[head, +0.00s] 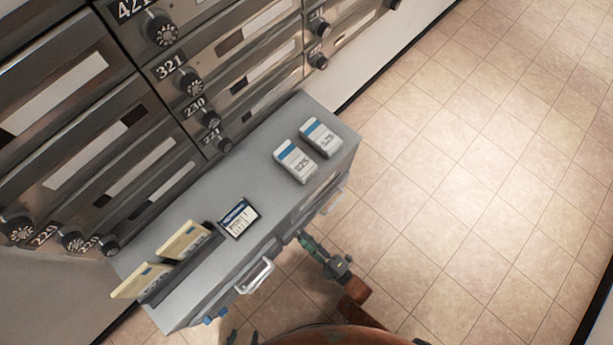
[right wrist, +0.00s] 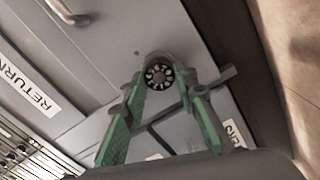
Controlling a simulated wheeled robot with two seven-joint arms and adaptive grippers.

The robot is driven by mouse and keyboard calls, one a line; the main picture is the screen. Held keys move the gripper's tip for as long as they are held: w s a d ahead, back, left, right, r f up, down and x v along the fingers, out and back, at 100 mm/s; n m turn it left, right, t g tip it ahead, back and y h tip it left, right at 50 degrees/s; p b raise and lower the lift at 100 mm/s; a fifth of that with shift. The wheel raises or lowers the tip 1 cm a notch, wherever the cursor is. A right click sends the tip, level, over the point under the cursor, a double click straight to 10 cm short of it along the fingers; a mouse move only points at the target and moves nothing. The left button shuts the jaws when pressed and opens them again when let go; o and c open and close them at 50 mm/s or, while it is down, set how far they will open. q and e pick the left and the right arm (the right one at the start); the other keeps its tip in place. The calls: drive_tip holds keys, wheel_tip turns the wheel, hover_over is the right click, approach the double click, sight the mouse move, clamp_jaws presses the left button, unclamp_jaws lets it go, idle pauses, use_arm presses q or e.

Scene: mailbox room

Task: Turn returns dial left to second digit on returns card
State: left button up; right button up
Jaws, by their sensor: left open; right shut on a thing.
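The returns dial (right wrist: 158,74), a dark round knob with a pale numbered ring, sits on the grey cabinet's front in the right wrist view. The green fingers of my right gripper (right wrist: 158,90) are shut on it, one on each side; its digits are too small to read. In the head view my right gripper (head: 306,241) reaches the cabinet front and the dial is hidden. A small card (head: 238,218) with a dark blue border lies on the cabinet top; its writing is too small to read. My left gripper (head: 242,338) is open at the bottom edge, partly cut off.
The grey cabinet (head: 225,180) carries two white-and-blue boxes (head: 296,161) and a holder with yellow envelopes (head: 182,241). A drawer handle (head: 256,275) sticks out in front. Mailboxes with dials (head: 190,82) line the wall behind. The tiled floor (head: 470,170) at right is clear.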

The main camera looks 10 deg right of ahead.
drive_tip(key=o, duration=1.1)
drive_tip(key=shift+o, duration=0.2)
drive_tip(key=v, duration=0.7)
drive_tip(key=shift+s, duration=0.15)
drive_tip(key=shift+d, duration=0.15)
